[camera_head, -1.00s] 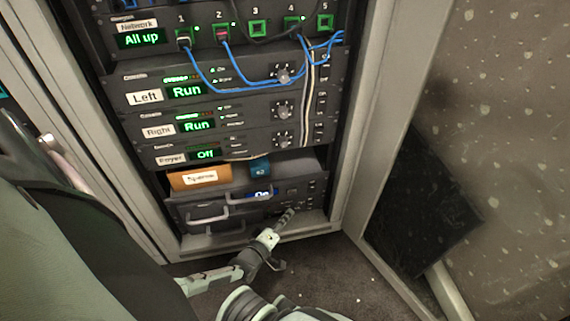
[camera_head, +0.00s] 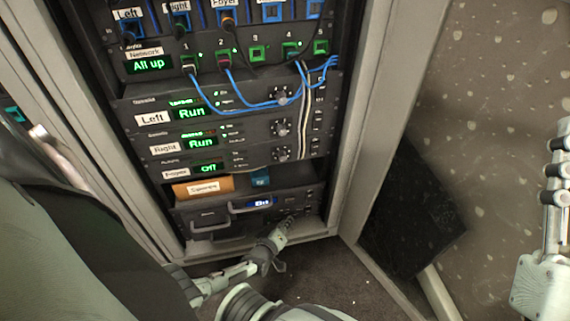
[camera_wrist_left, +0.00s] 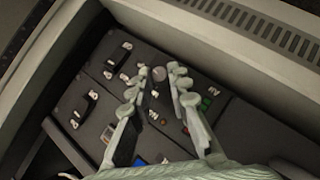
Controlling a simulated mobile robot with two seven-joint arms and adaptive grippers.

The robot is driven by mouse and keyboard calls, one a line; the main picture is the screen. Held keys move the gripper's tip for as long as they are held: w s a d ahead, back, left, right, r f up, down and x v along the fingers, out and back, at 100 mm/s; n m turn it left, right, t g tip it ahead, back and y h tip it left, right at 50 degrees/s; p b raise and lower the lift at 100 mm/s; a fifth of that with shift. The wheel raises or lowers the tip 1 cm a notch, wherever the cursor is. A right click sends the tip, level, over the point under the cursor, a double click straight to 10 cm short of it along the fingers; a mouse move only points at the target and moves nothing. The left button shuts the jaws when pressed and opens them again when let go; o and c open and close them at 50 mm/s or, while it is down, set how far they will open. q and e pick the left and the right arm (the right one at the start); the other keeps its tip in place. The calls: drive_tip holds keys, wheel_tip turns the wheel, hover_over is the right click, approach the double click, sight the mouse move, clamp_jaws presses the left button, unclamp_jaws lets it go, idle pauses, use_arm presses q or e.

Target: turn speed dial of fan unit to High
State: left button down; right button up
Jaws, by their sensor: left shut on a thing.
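The lowest rack unit (camera_head: 235,208), with a lit blue display (camera_head: 262,203), carries controls at its right; no fan label is readable. My left gripper (camera_head: 289,222) reaches that control area from below. In the left wrist view my left gripper (camera_wrist_left: 156,88) has one finger on each side of a small round grey knob (camera_wrist_left: 158,73) and is shut on it. The fingers partly cover the panel, and the knob's setting cannot be read.
Black switches or knobs (camera_wrist_left: 118,55) with small white labels sit beside the fingers in the wrist view. Above are an orange labelled box (camera_head: 204,188), a small blue item (camera_head: 260,181) and hanging blue cables (camera_head: 240,104). The rack's right frame (camera_head: 362,150) stands close to the gripper.

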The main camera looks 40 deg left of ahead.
use_arm(q)
drive_tip(key=shift+w, duration=0.1)
drive_tip(key=c, duration=1.4)
unclamp_jaws()
drive_tip(key=shift+f, duration=0.1)
